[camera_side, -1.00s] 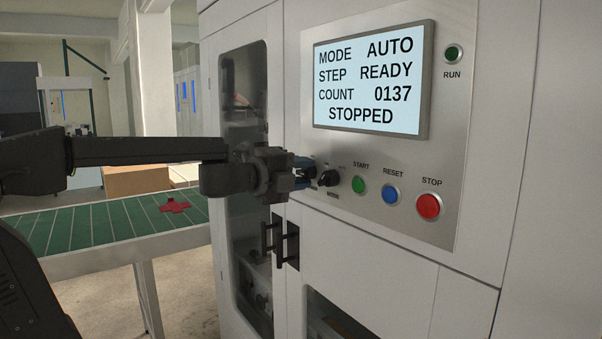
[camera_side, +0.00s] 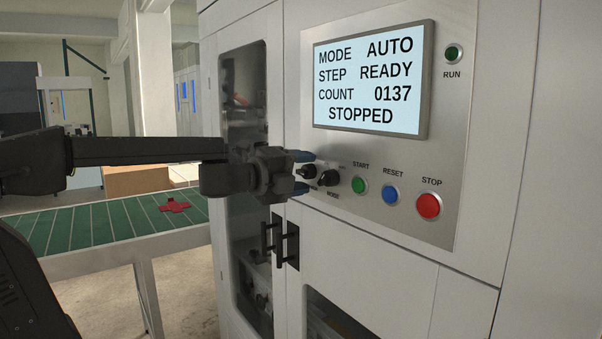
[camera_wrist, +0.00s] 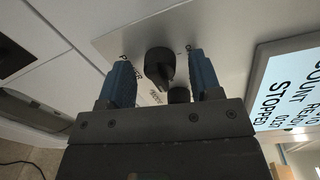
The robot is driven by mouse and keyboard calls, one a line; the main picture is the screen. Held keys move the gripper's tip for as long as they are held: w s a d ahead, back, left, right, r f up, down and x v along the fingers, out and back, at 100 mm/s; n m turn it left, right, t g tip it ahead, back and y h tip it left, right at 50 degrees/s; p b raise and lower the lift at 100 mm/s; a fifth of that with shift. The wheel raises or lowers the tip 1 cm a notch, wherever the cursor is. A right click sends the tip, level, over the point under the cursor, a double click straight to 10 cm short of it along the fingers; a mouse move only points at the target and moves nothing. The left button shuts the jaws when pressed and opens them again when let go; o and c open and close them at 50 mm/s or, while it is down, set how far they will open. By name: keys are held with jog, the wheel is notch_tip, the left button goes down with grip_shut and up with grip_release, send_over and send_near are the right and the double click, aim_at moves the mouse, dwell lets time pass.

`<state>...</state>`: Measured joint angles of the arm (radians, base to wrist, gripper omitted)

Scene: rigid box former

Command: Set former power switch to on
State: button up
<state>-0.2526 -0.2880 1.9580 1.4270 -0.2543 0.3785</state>
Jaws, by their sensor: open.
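The power switch (camera_side: 307,171) is a black rotary knob at the left end of the former's control row. In the wrist view the black knob (camera_wrist: 159,66) sits between my two blue fingers, with clear space on both sides. My gripper (camera_side: 302,172) is open around the knob at the panel; it also shows in the wrist view (camera_wrist: 163,78). The display (camera_side: 368,80) reads MODE AUTO, STEP READY, COUNT 0137, STOPPED. The small labels beside the knob are too small or partly hidden to read surely.
The black mode knob (camera_side: 328,178) is close to the right of the power switch. Further right are the green start (camera_side: 359,185), blue reset (camera_side: 391,194) and red stop (camera_side: 429,206) buttons. A black door handle (camera_side: 279,243) is below my gripper. A green conveyor (camera_side: 90,225) is at left.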

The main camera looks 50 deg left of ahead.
jog(key=s, duration=1.3)
jog(key=shift+s+r, duration=0.4)
notch_tip(320, 180, down, 9)
jog(key=n+g+y, duration=0.5)
jog(key=n+y, duration=0.1)
jog(key=n, duration=1)
jog(key=s+d+f+n+g+h, duration=0.4)
jog(key=s+d+f+g+h, duration=0.2)
jog(key=d+f, duration=0.4)
jog(key=shift+s+d+g, duration=0.25)
jog(key=shift+s+g, duration=0.15)
jog(key=shift+s, duration=0.45)
